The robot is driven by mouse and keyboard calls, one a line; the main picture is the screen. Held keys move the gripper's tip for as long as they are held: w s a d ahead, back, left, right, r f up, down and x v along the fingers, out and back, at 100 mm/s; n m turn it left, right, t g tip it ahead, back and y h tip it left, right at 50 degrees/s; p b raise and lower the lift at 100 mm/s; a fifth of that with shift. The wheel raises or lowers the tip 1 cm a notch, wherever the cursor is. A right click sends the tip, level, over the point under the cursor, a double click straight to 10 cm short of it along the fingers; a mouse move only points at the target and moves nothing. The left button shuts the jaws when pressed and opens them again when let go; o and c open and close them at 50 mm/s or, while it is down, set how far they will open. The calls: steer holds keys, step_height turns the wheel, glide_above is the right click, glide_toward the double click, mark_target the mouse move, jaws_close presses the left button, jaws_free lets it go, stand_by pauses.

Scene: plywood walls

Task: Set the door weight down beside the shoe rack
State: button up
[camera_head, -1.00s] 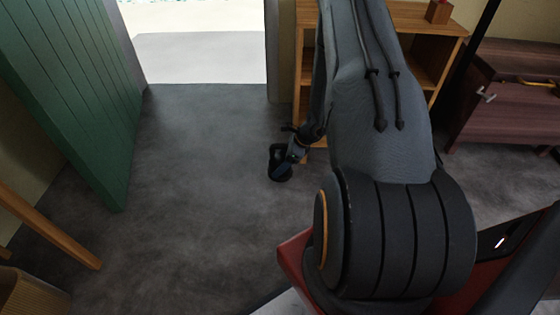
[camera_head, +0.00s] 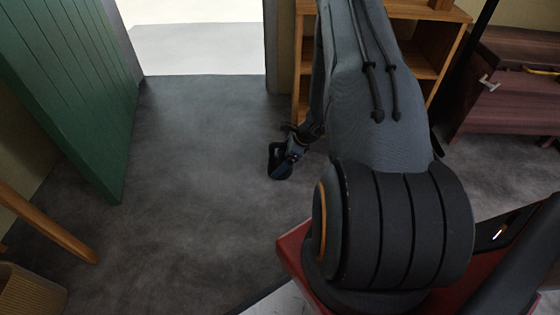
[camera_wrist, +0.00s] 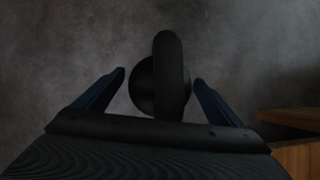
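The door weight (camera_wrist: 170,75) is dark, with a rounded body and an upright ring-shaped handle. In the wrist view it sits between the two blue fingers of my gripper (camera_wrist: 160,80). The fingers stand apart, with a visible gap on the left and a narrower one on the right. In the head view my gripper (camera_head: 285,166) is low over the floor, with the small dark weight (camera_head: 272,158) at its tips. Whether the weight touches the floor is hard to tell. A wooden open-shelved unit (camera_head: 440,45), apparently the shoe rack, stands to the right, partly hidden by my arm.
A green plank door (camera_head: 75,90) stands open at the left of a bright doorway (camera_head: 195,50). A dark reddish cabinet (camera_head: 510,100) is at the right. A wooden corner (camera_wrist: 298,158) shows low right in the wrist view. The grey floor left of my gripper is clear.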

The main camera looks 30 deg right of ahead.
steer(key=shift+r, duration=0.1)
steer(key=p+v, duration=0.6)
steer(key=v, duration=0.6)
steer(key=shift+a+r, duration=0.1)
step_height(320, 180, up, 7)
steer(key=n, duration=0.4)
glide_above(274, 162)
steer(key=w+a+r+n+g+y, duration=0.15)
steer(key=a+r+n, duration=0.25)
steer(key=a+r, duration=0.45)
steer(key=s+a+r+n+g, duration=0.15)
steer(key=a+r+n, duration=0.25)
steer(key=a, duration=0.4)
steer(key=s+a+r+n, duration=0.3)
steer(key=a+r, duration=0.2)
steer(key=a, duration=0.2)
steer(key=s+a+r+n+g+h, duration=0.1)
steer(key=s+a+r+n+h, duration=0.1)
steer(key=s+a+r+n, duration=0.65)
steer(key=s+a+r+n+g+h, duration=0.1)
steer(key=s+a+r+n, duration=0.45)
steer(key=s, duration=0.55)
steer(key=s+r+n+t+h, duration=0.1)
steer(key=s+n, duration=0.3)
steer(key=s, duration=0.5)
steer(key=shift+s+a+r+n, duration=0.3)
steer(key=shift+s+r+n, duration=0.05)
steer(key=shift+r+n, duration=0.1)
